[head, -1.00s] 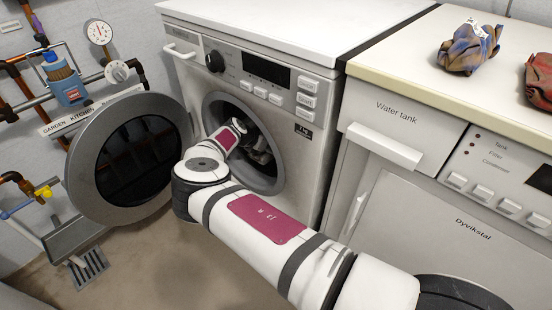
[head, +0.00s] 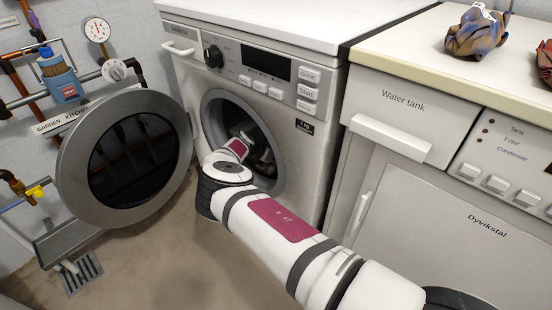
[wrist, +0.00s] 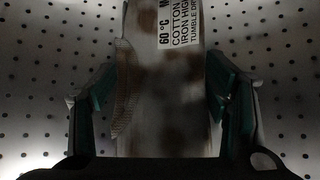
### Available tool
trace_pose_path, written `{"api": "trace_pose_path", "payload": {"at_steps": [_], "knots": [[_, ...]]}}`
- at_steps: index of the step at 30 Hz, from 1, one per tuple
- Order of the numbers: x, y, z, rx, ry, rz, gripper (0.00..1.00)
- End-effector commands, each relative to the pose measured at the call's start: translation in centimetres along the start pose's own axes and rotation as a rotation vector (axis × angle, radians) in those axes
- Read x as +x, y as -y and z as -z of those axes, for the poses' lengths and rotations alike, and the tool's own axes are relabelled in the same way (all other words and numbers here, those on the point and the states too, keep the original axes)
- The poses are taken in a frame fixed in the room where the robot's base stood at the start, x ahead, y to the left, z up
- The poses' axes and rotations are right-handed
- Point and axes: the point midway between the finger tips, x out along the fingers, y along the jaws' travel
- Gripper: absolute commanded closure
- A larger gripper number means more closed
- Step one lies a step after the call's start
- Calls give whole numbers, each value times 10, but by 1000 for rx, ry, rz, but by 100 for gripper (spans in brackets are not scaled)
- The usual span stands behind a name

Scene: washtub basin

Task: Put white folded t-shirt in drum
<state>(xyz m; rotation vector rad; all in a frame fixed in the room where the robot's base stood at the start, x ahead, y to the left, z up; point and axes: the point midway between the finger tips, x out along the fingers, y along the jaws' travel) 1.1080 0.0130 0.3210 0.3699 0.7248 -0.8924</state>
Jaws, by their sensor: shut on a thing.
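The washing machine's round door (head: 133,158) stands open to the left, and its drum opening (head: 262,172) faces my arm. My arm reaches through the opening, and my gripper is inside, hidden in the head view by the arm and the rim. In the wrist view my gripper (wrist: 165,110) is shut on the white folded t-shirt (wrist: 150,85), which lies between the two fingers. The t-shirt has brownish blotches and a printed care label (wrist: 180,25). The perforated drum wall (wrist: 285,60) shows around it, close to the gripper. Whether the t-shirt touches the wall I cannot tell.
Pipes and a gauge (head: 97,30) are on the wall at the left. A dryer (head: 430,200) stands to the right, with a crumpled blue-brown cloth (head: 476,32) on its top and a red one (head: 545,62) at the edge. The floor (head: 170,255) left of my arm is clear.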

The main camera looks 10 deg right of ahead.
Motion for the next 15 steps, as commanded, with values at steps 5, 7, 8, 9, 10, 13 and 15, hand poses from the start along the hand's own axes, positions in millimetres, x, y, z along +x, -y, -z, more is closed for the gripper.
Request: {"api": "trace_pose_path", "payload": {"at_steps": [5, 7, 8, 9, 10, 13, 15], "knots": [[1, 0, 1, 1, 0, 0, 19], [1, 0, 1, 0, 0, 0, 10], [1, 0, 1, 0, 0, 0, 10], [1, 0, 1, 0, 0, 0, 10], [1, 0, 1, 0, 0, 0, 10], [1, 0, 1, 0, 0, 0, 10], [1, 0, 1, 0, 0, 0, 10]]}}
